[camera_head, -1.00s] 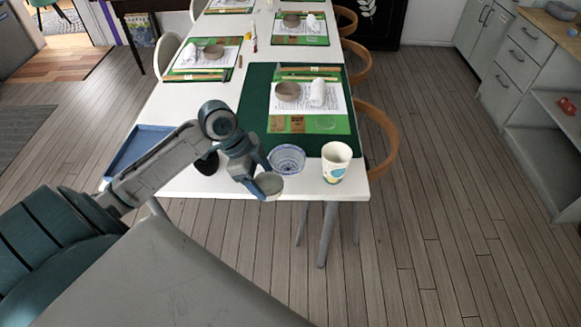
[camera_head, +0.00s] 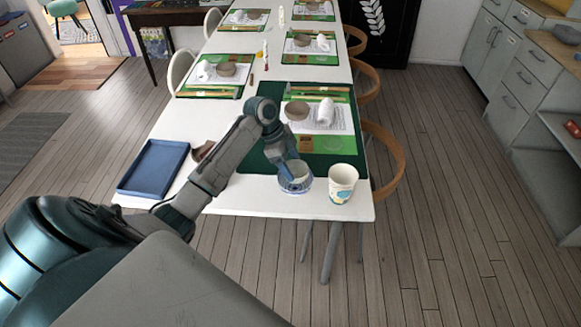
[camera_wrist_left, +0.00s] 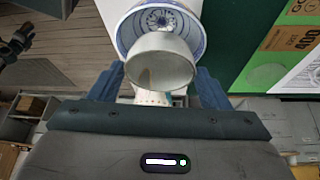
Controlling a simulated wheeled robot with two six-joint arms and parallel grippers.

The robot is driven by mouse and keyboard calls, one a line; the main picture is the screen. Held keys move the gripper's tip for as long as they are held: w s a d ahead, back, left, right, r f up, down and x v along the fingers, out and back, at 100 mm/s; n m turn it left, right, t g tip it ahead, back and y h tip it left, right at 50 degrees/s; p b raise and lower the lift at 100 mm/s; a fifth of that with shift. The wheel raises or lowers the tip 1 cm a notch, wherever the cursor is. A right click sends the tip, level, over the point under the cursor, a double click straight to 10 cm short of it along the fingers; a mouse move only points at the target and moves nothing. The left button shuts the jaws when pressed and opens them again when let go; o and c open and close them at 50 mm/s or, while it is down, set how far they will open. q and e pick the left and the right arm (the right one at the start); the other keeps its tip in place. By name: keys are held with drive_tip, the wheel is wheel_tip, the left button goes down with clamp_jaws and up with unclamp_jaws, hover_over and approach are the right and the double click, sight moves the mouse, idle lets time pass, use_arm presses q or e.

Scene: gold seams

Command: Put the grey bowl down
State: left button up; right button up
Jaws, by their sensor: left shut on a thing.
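My left gripper (camera_head: 290,170) is shut on the grey bowl (camera_wrist_left: 160,70), which sits between its fingers in the left wrist view. In the head view the gripper reaches down over the blue-and-white bowl (camera_head: 297,188) near the table's front edge. The blue-and-white bowl also shows just beyond the grey bowl in the left wrist view (camera_wrist_left: 132,31). The grey bowl overlaps it there; whether the two touch I cannot tell. My right gripper is in neither view.
A patterned paper cup (camera_head: 343,185) stands just right of the bowls. A blue tray (camera_head: 153,168) and a small brown thing (camera_head: 203,151) lie to the left. A green mat (camera_head: 262,155) holds a brown bowl (camera_head: 297,111) and a rolled napkin (camera_head: 326,112). White table shows between tray and bowls.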

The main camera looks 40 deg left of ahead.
sight(296, 174)
use_arm(q)
wheel_tip(296, 174, down, 2)
drive_tip(key=shift+f, duration=0.3)
drive_tip(key=shift+s+f, duration=0.1)
drive_tip(key=shift+f, duration=0.25)
drive_tip(key=o, duration=1.1)
drive_tip(key=shift+r, duration=0.1)
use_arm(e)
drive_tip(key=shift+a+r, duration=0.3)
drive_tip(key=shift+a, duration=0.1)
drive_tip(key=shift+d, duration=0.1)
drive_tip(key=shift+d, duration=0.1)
